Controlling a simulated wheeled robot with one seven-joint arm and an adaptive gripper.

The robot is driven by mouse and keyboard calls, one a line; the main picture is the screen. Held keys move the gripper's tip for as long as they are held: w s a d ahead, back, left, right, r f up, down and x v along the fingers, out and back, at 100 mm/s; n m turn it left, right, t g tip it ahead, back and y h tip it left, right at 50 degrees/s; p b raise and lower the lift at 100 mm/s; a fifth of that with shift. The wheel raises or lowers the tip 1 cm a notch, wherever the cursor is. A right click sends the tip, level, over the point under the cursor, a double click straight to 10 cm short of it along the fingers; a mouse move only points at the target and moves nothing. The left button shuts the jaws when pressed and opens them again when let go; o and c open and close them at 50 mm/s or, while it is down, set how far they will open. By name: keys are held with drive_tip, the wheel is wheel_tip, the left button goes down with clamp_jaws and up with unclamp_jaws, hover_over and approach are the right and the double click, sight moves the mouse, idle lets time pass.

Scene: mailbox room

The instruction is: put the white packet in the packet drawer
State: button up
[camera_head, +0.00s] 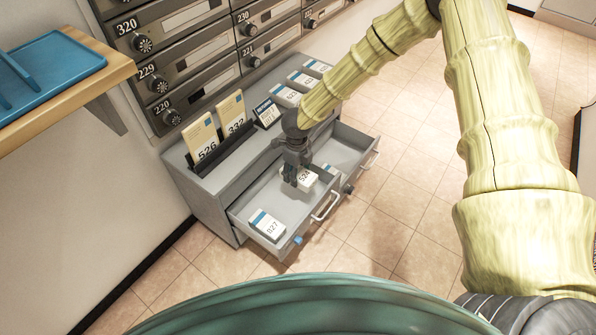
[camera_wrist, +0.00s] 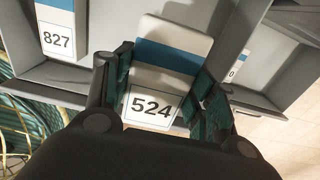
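The white packet (camera_wrist: 152,105), with a blue band and the number 524, is between the fingers of my gripper (camera_wrist: 165,90). The fingers lie along both its sides and seem closed on it. It looks larger than packet 827 (camera_wrist: 58,30), so it seems raised nearer the wrist camera. In the head view my gripper (camera_head: 295,178) is over the open left drawer (camera_head: 262,200), with the packet (camera_head: 305,182) partly hidden below it. Packet 827 (camera_head: 266,224) lies in that drawer's front left part. A second open drawer (camera_head: 345,150) is to the right.
The grey cabinet (camera_head: 195,178) carries upright cards 526 (camera_head: 203,143) and 332 (camera_head: 232,115), a small dark sign (camera_head: 266,112) and several packets on top. Mailboxes (camera_head: 180,50) line the wall behind. A wooden shelf (camera_head: 95,75) with a blue tray (camera_head: 55,65) is at left. Tiled floor is clear at right.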

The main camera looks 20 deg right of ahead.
drive_tip(key=o, duration=0.5)
drive_tip(key=shift+c, duration=0.2)
drive_tip(key=shift+r, duration=0.1)
wheel_tip(320, 180, up, 12)
